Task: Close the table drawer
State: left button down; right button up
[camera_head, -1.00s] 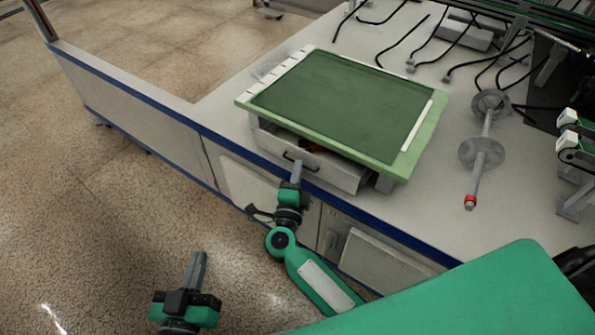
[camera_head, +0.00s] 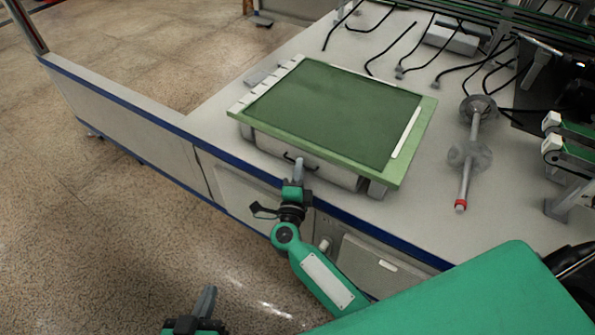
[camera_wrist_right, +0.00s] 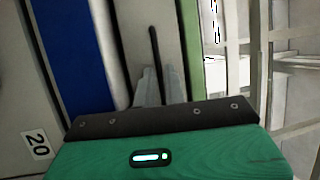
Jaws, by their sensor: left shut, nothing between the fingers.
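The table drawer (camera_head: 325,175) is a pale box under the green-topped panel (camera_head: 335,112) on the table. Its front sits close under the panel's near edge, and its inside is hidden. The dark drawer handle (camera_head: 300,161) also shows in the right wrist view (camera_wrist_right: 154,45). My right gripper (camera_head: 299,165) is at the handle, with its fingertips against or very close to the drawer front. In the right wrist view its fingers (camera_wrist_right: 160,82) overlap the handle's end; whether they grip it is unclear. My left gripper (camera_head: 210,290) is shut and empty, low over the floor.
The white table has a blue edge (camera_head: 240,167) and cabinet doors below. A grey rod with discs (camera_head: 468,155) lies right of the panel. The floor at left (camera_head: 90,230) is clear.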

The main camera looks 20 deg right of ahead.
jog(key=shift+o, duration=1.3)
jog(key=shift+d, duration=0.1)
jog(key=shift+f, duration=0.1)
